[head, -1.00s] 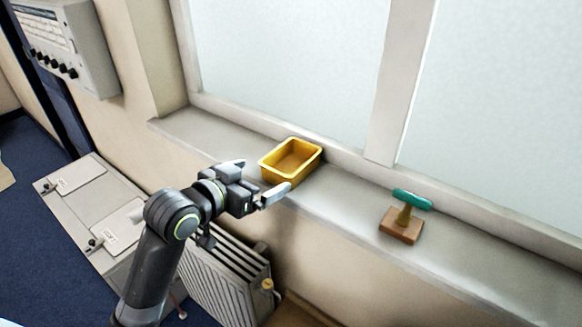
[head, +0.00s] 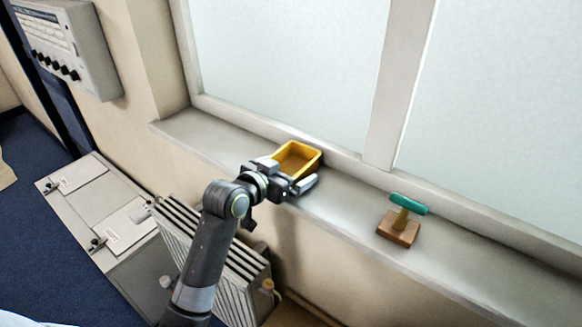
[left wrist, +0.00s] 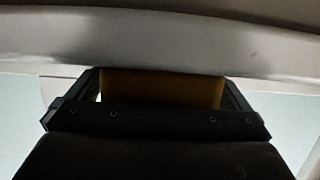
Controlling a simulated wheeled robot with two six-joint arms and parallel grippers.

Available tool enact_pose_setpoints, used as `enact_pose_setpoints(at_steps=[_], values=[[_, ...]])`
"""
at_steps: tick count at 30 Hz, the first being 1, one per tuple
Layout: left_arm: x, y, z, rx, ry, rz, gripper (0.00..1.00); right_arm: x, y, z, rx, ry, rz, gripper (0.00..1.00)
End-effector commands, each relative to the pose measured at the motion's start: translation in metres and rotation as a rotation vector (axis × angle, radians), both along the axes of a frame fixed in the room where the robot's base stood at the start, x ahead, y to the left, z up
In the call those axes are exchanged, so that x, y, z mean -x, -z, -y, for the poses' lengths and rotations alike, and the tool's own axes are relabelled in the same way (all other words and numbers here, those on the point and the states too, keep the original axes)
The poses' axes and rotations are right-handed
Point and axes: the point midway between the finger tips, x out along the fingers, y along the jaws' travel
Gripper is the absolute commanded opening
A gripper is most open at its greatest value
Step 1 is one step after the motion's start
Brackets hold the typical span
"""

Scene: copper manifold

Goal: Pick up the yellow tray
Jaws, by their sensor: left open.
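The yellow tray (head: 299,157), an open rectangular box, sits on the window sill. Its near side is partly hidden behind my left gripper (head: 287,173) in the head view. The gripper is open at the tray's near side, with one finger towards the left and the other towards the right. In the left wrist view the tray's wall (left wrist: 160,88) shows dark yellow between the two spread fingers. I cannot tell whether the fingers touch it. My right gripper is not in view.
The pale sill (head: 350,215) runs along the frosted window. A wooden block with a green-topped handle (head: 400,226) stands on it to the right, with clear sill between. Below the sill is a ribbed radiator (head: 235,275); a grey control box (head: 70,45) hangs at upper left.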

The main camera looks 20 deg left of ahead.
Motion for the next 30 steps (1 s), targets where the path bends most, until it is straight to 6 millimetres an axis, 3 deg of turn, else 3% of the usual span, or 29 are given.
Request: enact_pose_setpoints(at_steps=[6, 16, 24, 30], values=[[0.000, 0.000, 0.000, 0.000, 0.000, 0.000, 0.99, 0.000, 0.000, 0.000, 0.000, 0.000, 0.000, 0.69], [0.000, 0.000, 0.000, 0.000, 0.000, 0.000, 0.56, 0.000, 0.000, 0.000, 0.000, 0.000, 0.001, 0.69], [0.000, -0.003, 0.000, 0.000, 0.000, 0.003, 0.55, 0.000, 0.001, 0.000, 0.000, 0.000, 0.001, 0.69], [0.000, -0.034, 0.000, -0.001, 0.002, 0.009, 0.55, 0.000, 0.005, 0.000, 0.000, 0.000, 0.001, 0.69]])
